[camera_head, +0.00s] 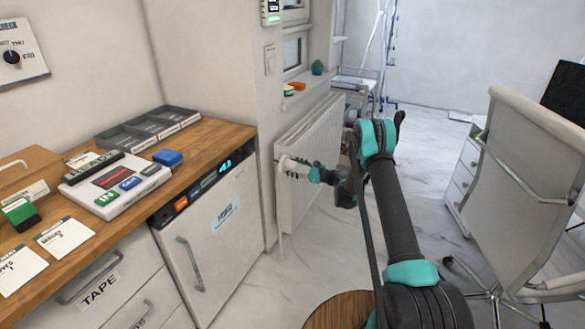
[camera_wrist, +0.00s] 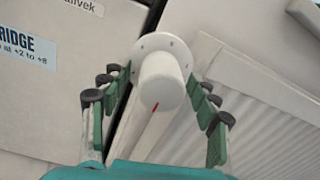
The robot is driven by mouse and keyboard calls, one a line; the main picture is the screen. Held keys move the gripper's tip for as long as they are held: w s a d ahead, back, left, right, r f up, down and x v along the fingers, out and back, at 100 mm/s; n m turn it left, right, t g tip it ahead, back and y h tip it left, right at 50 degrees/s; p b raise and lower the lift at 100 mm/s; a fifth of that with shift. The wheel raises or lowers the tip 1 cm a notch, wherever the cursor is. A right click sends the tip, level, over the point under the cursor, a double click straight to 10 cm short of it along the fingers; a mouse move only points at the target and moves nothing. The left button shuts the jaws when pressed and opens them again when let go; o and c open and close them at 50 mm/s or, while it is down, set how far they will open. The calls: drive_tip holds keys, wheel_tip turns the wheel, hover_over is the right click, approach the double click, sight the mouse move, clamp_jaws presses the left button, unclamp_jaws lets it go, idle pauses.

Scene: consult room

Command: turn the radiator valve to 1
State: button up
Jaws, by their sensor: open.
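The radiator valve is a white round knob (camera_wrist: 161,82) with a short red mark, seen in the wrist view in front of a round white collar with small dark marks. I cannot read any numbers on it. My gripper (camera_wrist: 158,92) is open, with one green-padded finger pair on each side of the knob. Gaps show between the pads and the knob. In the head view the white valve (camera_head: 287,165) is at the left end of the radiator (camera_head: 310,135), with my gripper (camera_head: 300,168) at it and partly covering it.
A white fridge (camera_head: 215,225) stands left of the valve, under a wooden counter (camera_head: 215,140) with trays and cards. The ribbed radiator also shows at right in the wrist view (camera_wrist: 265,110). A white chair (camera_head: 525,170) is at the right. A round wooden top (camera_head: 338,312) is low in front.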

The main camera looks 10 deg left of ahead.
drive_tip(key=c, duration=1.2)
drive_tip(key=shift+o, duration=0.2)
